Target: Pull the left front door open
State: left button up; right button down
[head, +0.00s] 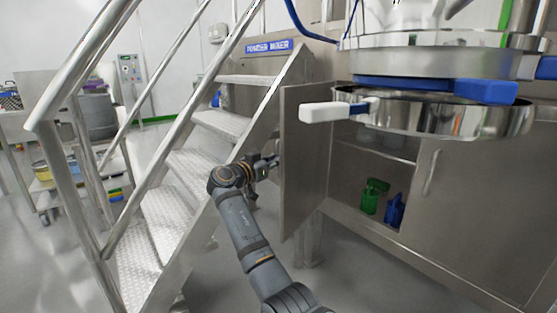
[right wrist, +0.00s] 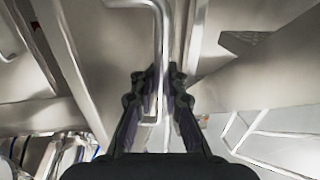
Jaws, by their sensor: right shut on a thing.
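The left front door (head: 304,150) of the steel cabinet stands swung open in the head view, showing the cabinet's inside. My right gripper (head: 270,163) is at the door's outer face, to the left of it. In the right wrist view my right gripper (right wrist: 158,75) is shut on the bent metal door handle (right wrist: 163,40), with its two dark fingers on either side of the bar. In the head view the handle is hidden at the gripper. My left gripper is not in view.
A green container (head: 373,195) and a blue container (head: 396,210) are inside the cabinet. Metal stairs (head: 190,165) with railings stand close to the left of my gripper. A steel vessel (head: 440,115) with a white-and-blue handle overhangs the cabinet. A loaded cart (head: 45,185) stands far left.

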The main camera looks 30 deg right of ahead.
jog(key=shift+w+a+f, duration=0.1)
jog(key=shift+a+f, duration=0.1)
jog(key=c, duration=1.7)
grip_release()
jog(key=shift+a, duration=0.1)
jog(key=shift+a+r, duration=0.1)
jog(key=shift+r, duration=0.05)
jog(key=v, duration=1.2)
